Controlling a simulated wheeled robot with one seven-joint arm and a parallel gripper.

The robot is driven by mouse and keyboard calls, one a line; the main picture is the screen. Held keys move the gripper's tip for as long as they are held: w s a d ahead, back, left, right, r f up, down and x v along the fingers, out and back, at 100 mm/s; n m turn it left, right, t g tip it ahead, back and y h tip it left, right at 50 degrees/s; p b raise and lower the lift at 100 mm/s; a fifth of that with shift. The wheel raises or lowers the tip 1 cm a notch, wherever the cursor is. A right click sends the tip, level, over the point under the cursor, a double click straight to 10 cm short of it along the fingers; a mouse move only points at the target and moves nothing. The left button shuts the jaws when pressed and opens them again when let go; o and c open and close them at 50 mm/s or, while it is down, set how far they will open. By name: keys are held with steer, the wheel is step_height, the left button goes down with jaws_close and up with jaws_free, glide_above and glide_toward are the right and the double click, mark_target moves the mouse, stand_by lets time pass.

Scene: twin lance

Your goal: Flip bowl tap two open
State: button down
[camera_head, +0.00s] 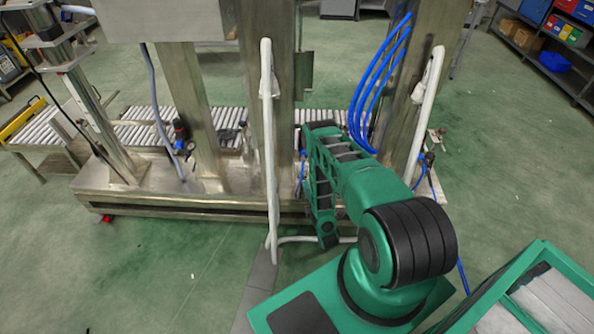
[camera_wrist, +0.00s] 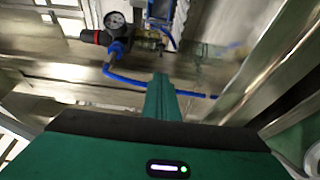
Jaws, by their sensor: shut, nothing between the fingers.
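My gripper (camera_wrist: 160,84) shows in the wrist view as green fingers, closed together with nothing between them. The fingertips appear apart from these parts. In the head view, similar fittings show at the left column (camera_head: 181,140) and the right column (camera_head: 428,158). I cannot tell which is bowl tap two. My gripper's fingertips are not clear there.
A blue hose (camera_wrist: 150,86) crosses behind the fingertips. A steel column (camera_wrist: 265,65) stands close on the right in the wrist view. In the head view, white hoses (camera_head: 268,150) and blue hoses (camera_head: 372,92) hang near my arm. A roller conveyor (camera_head: 145,128) runs behind the machine's columns.

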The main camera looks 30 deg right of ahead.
steer(key=shift+w, duration=0.2)
steer(key=x, duration=0.9)
steer(key=shift+w, duration=0.35)
